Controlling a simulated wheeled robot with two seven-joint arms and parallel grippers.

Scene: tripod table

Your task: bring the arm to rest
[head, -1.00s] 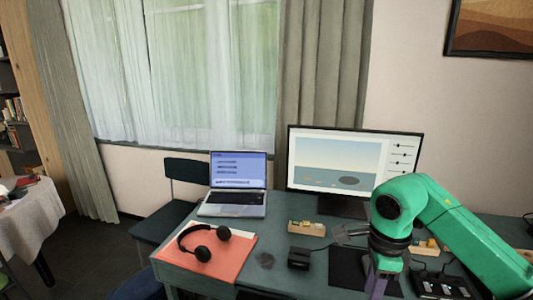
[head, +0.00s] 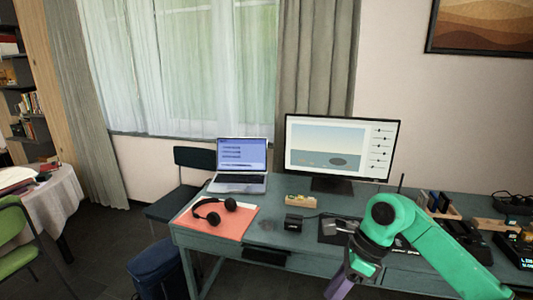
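My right arm, green, comes in from the lower right. My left arm and gripper are not in view.
The desk (head: 300,262) carries a laptop (head: 238,181), a monitor (head: 335,147), black headphones (head: 214,211) on an orange mat (head: 240,226), and small devices. A dark chair (head: 192,158), a blue bin (head: 157,268) and a green chair (head: 14,225) stand left.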

